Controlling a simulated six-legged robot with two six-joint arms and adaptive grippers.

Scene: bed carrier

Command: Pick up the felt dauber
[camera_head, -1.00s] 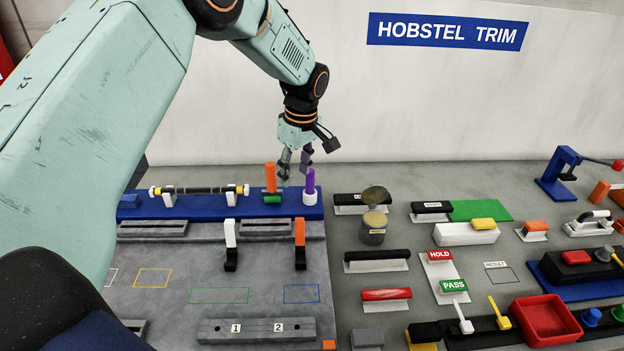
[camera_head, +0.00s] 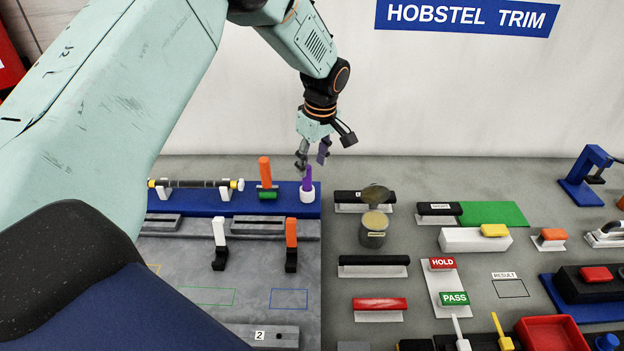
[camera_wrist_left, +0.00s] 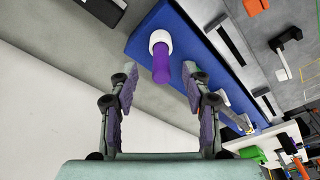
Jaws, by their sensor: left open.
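A purple upright handle (camera_head: 308,180), apparently the felt dauber, stands in a white round cup (camera_head: 307,195) at the right end of the blue rack. My left gripper (camera_head: 312,162) is open, pointing down at the top of this handle. In the left wrist view the purple handle (camera_wrist_left: 161,68) shows between the two open fingers (camera_wrist_left: 159,72), with the white cup (camera_wrist_left: 160,39) beyond. A gap shows on each side, and I cannot tell any contact. The dauber's felt end is hidden in the cup. My right gripper is not in view.
On the blue rack (camera_head: 200,203), an orange handle (camera_head: 264,172) stands left of the purple one, near a dark rod (camera_head: 195,184). A jar (camera_head: 373,232) and a black-handled scraper (camera_head: 364,197) lie to the right. The wall is close behind.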

